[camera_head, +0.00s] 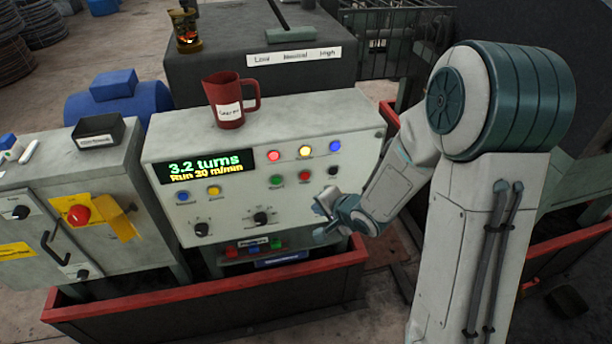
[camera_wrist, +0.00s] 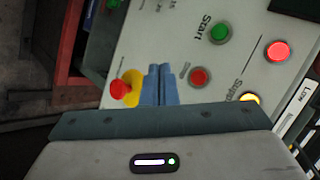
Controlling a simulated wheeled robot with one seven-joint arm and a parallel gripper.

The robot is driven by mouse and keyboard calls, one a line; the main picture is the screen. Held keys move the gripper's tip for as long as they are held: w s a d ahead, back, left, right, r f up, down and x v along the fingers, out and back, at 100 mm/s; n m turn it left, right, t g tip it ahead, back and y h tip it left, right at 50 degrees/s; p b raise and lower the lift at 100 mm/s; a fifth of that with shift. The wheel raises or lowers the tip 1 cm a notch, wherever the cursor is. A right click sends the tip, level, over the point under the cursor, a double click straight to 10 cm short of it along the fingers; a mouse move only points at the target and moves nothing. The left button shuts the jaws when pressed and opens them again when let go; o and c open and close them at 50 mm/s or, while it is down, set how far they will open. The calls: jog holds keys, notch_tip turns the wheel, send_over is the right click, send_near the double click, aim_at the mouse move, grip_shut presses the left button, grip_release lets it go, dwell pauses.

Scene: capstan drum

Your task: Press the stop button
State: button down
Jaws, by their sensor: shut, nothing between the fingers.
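The red stop button (camera_head: 304,176) is on the sloped grey control panel, right of the green start button (camera_head: 277,181). In the wrist view the stop button (camera_wrist: 200,76) shows unobstructed, with a small blurred label beside it. The label "Start" is legible by the green button (camera_wrist: 219,33). My gripper (camera_head: 323,207) is in front of the panel's lower right, below and right of the stop button. Its blue fingers (camera_wrist: 160,68) are shut together and empty, apart from the stop button in the picture. Whether they touch the panel cannot be told.
A red mushroom button (camera_wrist: 120,90) on a yellow base is close beside my fingers. Lit red (camera_head: 273,156), yellow (camera_head: 305,151) and blue (camera_head: 335,146) lamps sit above. A black knob (camera_head: 261,219) is lower left. A red mug (camera_head: 229,103) stands on top.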

aim_at(305, 176)
jog(key=shift+w+a+p, duration=0.2)
jog(key=shift+w+a, duration=0.2)
jog(key=shift+w, duration=1)
jog(key=shift+w+a+p, duration=0.15)
jog(key=shift+w+a, duration=0.25)
jog(key=shift+w, duration=1.05)
jog(key=shift+w+a+p, duration=0.2)
jog(key=shift+w+a, duration=0.2)
jog(key=shift+w, duration=1.1)
jog(key=shift+w+a+p, duration=0.15)
jog(key=shift+w+p, duration=0.15)
jog(key=shift+p, duration=0.05)
jog(key=shift+w+a+p, duration=0.1)
jog(key=shift+w+p, duration=0.2)
jog(key=shift+w, duration=0.1)
jog(key=shift+s, duration=0.15)
jog(key=shift+s+d, duration=0.25)
jog(key=shift+s, duration=0.4)
